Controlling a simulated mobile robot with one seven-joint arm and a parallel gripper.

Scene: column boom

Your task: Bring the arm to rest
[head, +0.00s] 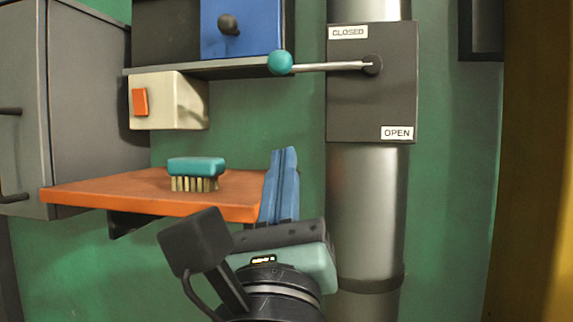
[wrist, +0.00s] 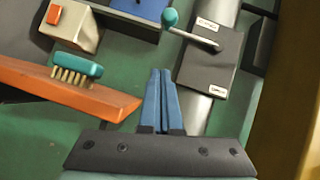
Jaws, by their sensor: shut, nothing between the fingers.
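My gripper (head: 285,152) has blue fingers that are shut together with nothing between them. In the head view it points up, in front of the right end of the orange shelf and left of the grey column. In the wrist view its fingertips (wrist: 160,72) point toward the green wall, right of the orange shelf's end. My gripper appears apart from the shelf, though the exact gap in depth is hard to tell.
An orange shelf (head: 120,192) holds a teal brush (head: 196,167). A lever with a teal knob (head: 280,63) juts left from a dark plate (head: 345,110) marked CLOSED and OPEN. A cream box (head: 175,90) and a blue box (head: 255,30) are upper left. Green wall lies right.

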